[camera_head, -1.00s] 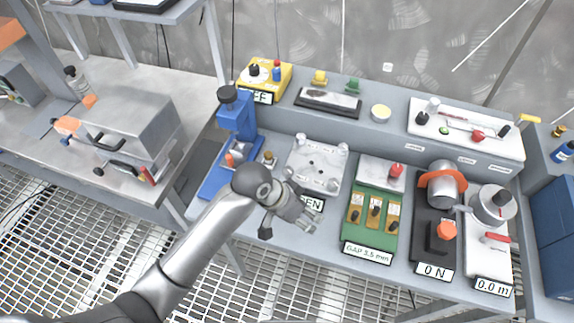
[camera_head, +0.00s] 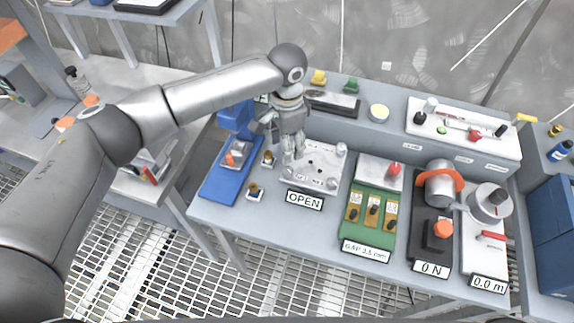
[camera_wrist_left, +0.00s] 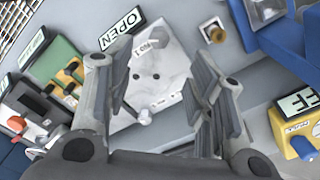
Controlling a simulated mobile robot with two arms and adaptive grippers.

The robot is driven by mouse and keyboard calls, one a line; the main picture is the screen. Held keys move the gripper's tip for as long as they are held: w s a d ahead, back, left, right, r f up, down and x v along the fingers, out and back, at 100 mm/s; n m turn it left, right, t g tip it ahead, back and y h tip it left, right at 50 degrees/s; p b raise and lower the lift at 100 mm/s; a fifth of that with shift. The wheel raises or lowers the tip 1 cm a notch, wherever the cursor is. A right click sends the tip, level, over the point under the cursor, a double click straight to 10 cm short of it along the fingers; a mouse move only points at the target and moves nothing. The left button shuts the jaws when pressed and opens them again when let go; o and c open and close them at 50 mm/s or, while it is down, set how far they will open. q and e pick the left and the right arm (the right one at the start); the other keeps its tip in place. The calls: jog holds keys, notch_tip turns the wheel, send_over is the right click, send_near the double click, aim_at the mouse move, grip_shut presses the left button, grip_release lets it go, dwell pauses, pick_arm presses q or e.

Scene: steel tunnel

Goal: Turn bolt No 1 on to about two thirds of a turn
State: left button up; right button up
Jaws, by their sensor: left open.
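A pale metal plate (camera_head: 318,165) with corner bolts lies on the bench behind a sign reading OPEN (camera_head: 304,200). One bolt (camera_head: 341,150) stands at its back right corner and another (camera_head: 332,183) at its front right. My left gripper (camera_head: 293,158) points down over the plate's left part and hides its back left corner. In the left wrist view the plate (camera_wrist_left: 155,70) shows between my open, empty fingers, with two dark holes, small labels and one bolt (camera_wrist_left: 145,117). My right gripper is not in view.
Left of the plate are two small brass-topped pieces (camera_head: 254,190) and a blue press (camera_head: 220,180). To the right stand a green gauge block (camera_head: 370,220), a black unit reading 0 N (camera_head: 433,240) and a white unit reading 0.0 m (camera_head: 488,255). A raised shelf runs behind.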

aim_at(287, 169)
pick_arm(q)
notch_tip(287, 169, down, 10)
jog(key=shift+f+p, duration=0.1)
jog(key=shift+p, duration=0.95)
jog(key=c, duration=1)
